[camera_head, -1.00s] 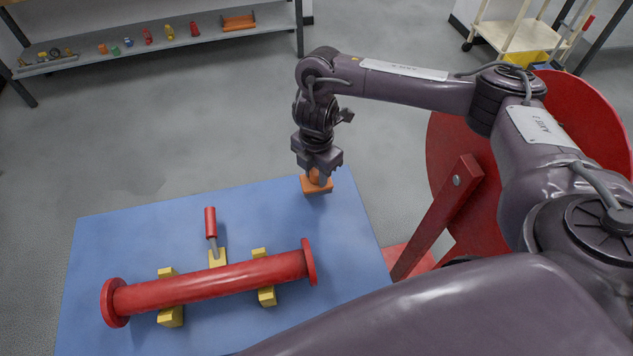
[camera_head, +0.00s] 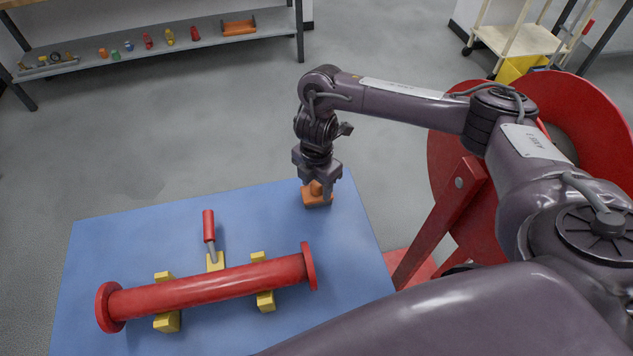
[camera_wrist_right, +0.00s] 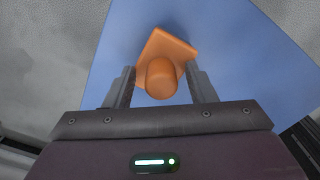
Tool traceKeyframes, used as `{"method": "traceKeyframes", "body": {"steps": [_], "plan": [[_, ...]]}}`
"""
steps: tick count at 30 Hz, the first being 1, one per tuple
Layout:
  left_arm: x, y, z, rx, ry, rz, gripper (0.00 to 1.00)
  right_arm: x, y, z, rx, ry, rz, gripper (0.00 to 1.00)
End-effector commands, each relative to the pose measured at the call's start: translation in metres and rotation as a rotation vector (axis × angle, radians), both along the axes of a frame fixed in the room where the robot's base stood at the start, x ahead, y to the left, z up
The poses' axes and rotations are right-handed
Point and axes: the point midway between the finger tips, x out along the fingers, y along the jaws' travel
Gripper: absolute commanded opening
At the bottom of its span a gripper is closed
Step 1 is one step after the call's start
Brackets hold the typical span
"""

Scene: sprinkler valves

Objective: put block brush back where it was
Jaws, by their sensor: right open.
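The block brush is an orange block with a rounded knob on top (camera_head: 316,197). It sits at the far right corner of the blue mat (camera_head: 120,240). My right gripper (camera_head: 320,188) is directly above it, pointing down. In the right wrist view the brush (camera_wrist_right: 163,70) shows its knob between the two open fingers, with a gap at the fingers. Whether the brush's underside rests flat on the mat is hard to tell, but it appears to. My left gripper is not in view.
A red flanged pipe (camera_head: 210,288) lies on yellow blocks (camera_head: 167,320) on the mat. A large red reel (camera_head: 455,150) is at the right. A shelf (camera_head: 180,45) with small parts stands at the back.

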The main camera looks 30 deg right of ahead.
Motion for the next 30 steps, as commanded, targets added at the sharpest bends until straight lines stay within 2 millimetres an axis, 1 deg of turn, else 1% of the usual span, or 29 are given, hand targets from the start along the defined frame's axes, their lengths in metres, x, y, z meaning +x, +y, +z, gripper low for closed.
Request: {"method": "traceKeyframes", "body": {"steps": [2,5,8,15,20,24,30], "plan": [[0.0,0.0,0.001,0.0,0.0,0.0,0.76,0.0,0.0,0.001,-0.001,0.002,0.0,0.5],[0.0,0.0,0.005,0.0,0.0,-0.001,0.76,0.001,0.0,0.011,0.0,-0.002,0.0,0.5],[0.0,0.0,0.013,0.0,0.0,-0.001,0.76,0.001,-0.001,0.029,-0.001,-0.003,0.002,0.5],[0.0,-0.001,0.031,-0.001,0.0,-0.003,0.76,0.001,-0.001,0.081,-0.002,-0.005,0.001,0.5],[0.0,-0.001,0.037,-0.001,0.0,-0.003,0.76,0.001,-0.001,0.107,-0.002,-0.004,0.001,0.5],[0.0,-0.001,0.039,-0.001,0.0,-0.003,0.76,0.0,0.0,0.119,-0.001,-0.001,0.001,0.5],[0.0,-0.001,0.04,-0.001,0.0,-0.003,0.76,0.0,0.0,0.123,0.0,0.001,0.0,0.5]]}}
